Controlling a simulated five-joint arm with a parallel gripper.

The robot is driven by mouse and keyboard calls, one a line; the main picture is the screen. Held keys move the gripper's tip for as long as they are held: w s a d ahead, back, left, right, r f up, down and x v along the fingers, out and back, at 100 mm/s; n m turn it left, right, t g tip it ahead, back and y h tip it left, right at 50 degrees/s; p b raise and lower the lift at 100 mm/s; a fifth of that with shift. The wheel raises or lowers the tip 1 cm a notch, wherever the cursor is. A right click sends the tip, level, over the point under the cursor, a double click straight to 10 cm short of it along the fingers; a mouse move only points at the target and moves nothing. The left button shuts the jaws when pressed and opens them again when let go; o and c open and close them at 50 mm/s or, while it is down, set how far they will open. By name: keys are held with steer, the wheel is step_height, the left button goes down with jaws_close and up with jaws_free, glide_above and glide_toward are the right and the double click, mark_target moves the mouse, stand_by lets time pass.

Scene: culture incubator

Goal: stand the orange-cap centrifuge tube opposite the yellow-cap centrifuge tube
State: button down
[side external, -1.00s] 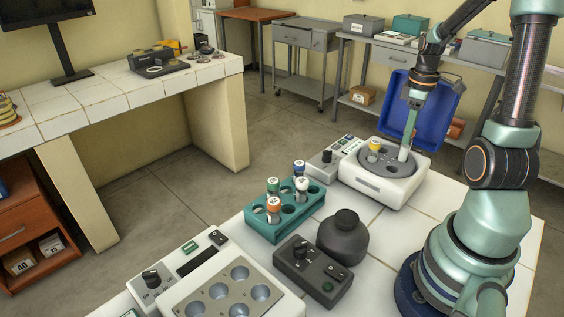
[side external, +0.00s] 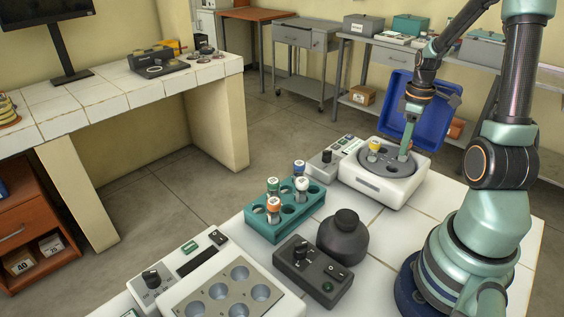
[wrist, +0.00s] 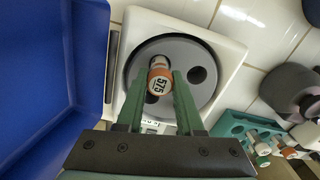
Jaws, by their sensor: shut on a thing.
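The yellow-cap tube (side external: 374,146) stands in the left side of the centrifuge rotor (side external: 378,168). My gripper (side external: 404,154) is low over the rotor's right side, across from the yellow-cap tube. In the wrist view my gripper (wrist: 160,84) is shut on an orange-cap tube (wrist: 160,76) with a number on its cap. This tube's body is hidden in the side view, apparently down in the rotor; I cannot see how deeply it sits. An open rotor hole (wrist: 197,75) is beside it. The yellow-cap tube cannot be made out in the wrist view.
A teal rack (side external: 286,222) holds several tubes, including another orange-capped one (side external: 273,204). A dark round-bodied bottle (side external: 343,240) and a dark control box (side external: 312,272) stand in front. A blue bin (side external: 425,115) is behind the centrifuge.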

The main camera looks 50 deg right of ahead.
steer(key=shift+c, duration=2.3)
jaws_free()
steer(key=o, duration=0.3)
steer(key=shift+r, duration=0.1)
steer(key=shift+r, duration=3.7)
